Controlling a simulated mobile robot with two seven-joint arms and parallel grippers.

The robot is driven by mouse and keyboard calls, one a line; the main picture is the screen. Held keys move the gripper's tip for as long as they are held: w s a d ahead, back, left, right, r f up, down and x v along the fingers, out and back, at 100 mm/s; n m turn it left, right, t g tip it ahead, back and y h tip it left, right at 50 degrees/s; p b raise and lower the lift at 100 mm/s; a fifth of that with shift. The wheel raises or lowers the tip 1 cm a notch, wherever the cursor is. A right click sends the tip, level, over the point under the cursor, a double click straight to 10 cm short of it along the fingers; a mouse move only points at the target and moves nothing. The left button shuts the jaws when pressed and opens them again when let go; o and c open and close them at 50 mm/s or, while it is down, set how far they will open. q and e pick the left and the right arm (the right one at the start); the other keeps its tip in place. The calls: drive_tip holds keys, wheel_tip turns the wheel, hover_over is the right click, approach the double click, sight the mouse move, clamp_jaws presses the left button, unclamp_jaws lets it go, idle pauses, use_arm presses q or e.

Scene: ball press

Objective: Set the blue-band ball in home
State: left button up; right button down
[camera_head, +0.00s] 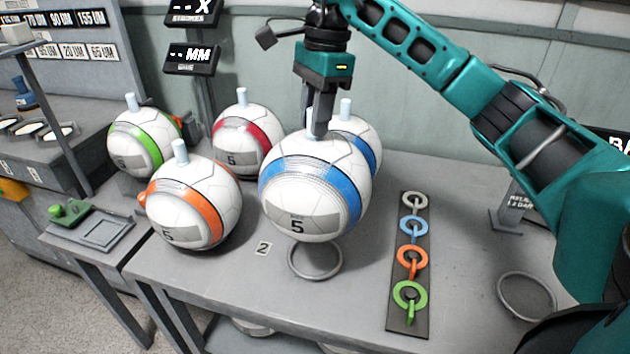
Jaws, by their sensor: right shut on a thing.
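A white ball with a blue band (316,205) and a "5" on its label hangs from my right gripper (317,128). The gripper is shut on the peg at the ball's top, and its fingers hide most of that peg. The ball appears above a grey ring (315,262) on the table, with part of the ring hidden behind it. A second blue-band ball (365,145) stands behind, partly hidden by the held ball. I cannot tell which place is the home. My left gripper is not in view.
Balls with orange (192,205), green (142,148) and red (245,140) bands stand to the left. A dark strip with coloured rings (408,318) lies right of the held ball. Another grey ring (527,295) is empty at the right. A "2" tag (262,249) lies in front.

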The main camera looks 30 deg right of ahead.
wheel_tip(320, 180, down, 11)
idle(0.4)
drive_tip(key=shift+b, duration=0.3)
drive_tip(key=shift+f, duration=0.15)
drive_tip(key=c, duration=0.9)
unclamp_jaws()
drive_tip(key=r, duration=0.4)
drive_tip(key=d+r, duration=0.1)
drive_tip(key=r, duration=0.7)
drive_tip(key=shift+d+r+p, duration=0.2)
drive_tip(key=shift+d+p, duration=0.15)
drive_tip(key=shift+d, duration=0.05)
